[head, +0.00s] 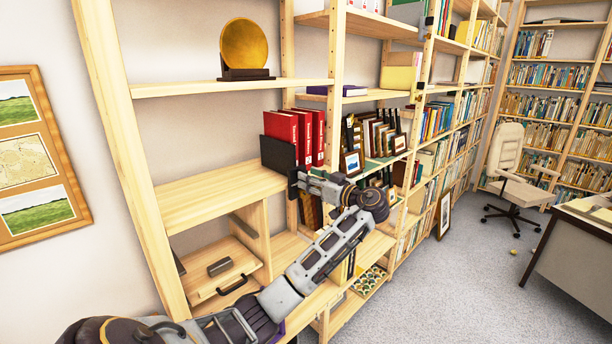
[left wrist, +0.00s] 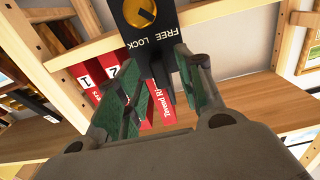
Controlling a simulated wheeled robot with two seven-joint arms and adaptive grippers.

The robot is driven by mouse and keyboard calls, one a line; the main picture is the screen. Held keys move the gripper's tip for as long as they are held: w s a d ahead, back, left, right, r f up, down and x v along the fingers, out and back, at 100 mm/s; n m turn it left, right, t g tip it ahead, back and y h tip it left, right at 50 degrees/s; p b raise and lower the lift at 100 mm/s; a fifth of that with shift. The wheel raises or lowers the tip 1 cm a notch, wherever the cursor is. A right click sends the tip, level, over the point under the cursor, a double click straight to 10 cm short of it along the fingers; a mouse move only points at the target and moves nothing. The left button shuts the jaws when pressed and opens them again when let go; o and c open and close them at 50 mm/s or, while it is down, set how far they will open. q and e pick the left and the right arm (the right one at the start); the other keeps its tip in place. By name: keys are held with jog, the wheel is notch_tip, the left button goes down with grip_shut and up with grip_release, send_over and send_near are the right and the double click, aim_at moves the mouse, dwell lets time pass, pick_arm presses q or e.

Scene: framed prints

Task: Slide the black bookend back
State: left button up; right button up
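The black bookend (head: 278,153) stands upright on a wooden shelf, against the left side of several red binders (head: 306,136). My left gripper (head: 300,180) is at the bookend's low front part and hides some of it. In the left wrist view, a black piece with a brass knob and the words FREE LOCK (left wrist: 147,22) reaches between the green-padded fingers of my left gripper (left wrist: 160,68). The fingers stand apart on either side of it. I cannot tell whether they touch it. Red binders (left wrist: 158,112) show behind the fingers. My right gripper is out of view.
The shelf left of the bookend is bare (head: 215,190). A small framed picture (head: 351,163) and books stand to the right. A gold disc (head: 245,43) sits on the shelf above. Shelf posts (head: 285,60) rise close by. A drawer (head: 220,280) lies below.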

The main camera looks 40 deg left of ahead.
pick_arm(q)
jog(key=shift+w+a, duration=0.1)
jog(key=shift+a, duration=1.05)
jog(key=shift+c, duration=0.5)
grip_shut()
